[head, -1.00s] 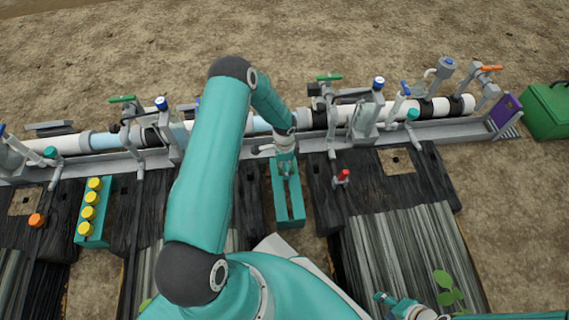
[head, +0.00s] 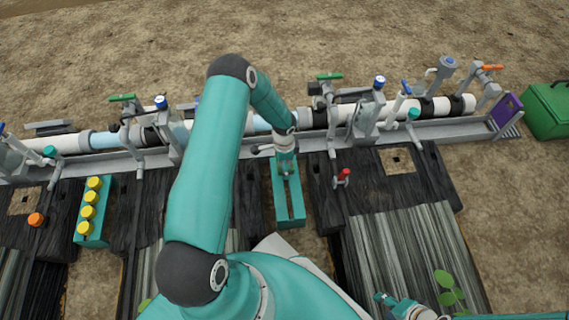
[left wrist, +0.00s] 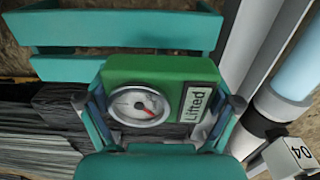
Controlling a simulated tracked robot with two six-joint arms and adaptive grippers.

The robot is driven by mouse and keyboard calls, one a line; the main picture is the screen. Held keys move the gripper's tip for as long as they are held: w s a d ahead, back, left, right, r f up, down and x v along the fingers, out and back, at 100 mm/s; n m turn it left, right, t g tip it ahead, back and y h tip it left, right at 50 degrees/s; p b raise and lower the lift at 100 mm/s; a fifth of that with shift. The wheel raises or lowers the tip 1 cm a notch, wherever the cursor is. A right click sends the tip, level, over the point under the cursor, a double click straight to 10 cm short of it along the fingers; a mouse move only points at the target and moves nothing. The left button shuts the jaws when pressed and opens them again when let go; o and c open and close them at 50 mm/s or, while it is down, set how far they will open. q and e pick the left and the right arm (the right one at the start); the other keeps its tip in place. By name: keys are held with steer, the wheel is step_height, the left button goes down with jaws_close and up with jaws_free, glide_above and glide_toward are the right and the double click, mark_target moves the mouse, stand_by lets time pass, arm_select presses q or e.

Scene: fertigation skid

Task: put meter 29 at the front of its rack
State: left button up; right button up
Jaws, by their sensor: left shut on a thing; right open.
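A green meter (left wrist: 155,90) with a round white dial and a label reading "Lifted" shows in the left wrist view. No number can be read on it. My left gripper (left wrist: 160,108) is shut on it, one finger on each side. In the head view the left gripper (head: 286,168) hangs over the back part of a long teal rack (head: 300,205), and the meter is hidden there. The rack's teal bars (left wrist: 120,30) also show beyond the meter. My right gripper (head: 384,298) is open and empty at the lower right.
A white pipeline (head: 340,116) with valves runs behind the rack. A red-topped valve (head: 343,177) stands to the rack's right. A teal rack of yellow caps (head: 90,208) is at left. A green box (head: 547,110) and purple panel (head: 507,107) are far right.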

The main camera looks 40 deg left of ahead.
arm_select(q)
steer(key=shift+f+b, duration=0.8)
steer(key=shift+f, duration=0.2)
steer(key=shift+f+b, duration=0.55)
steer(key=shift+f, duration=0.3)
steer(key=o, duration=0.9)
steer(key=shift+r, duration=0.1)
steer(key=shift+r+p, duration=2.8)
steer(key=shift+r, duration=1.15)
steer(key=shift+s, duration=0.1)
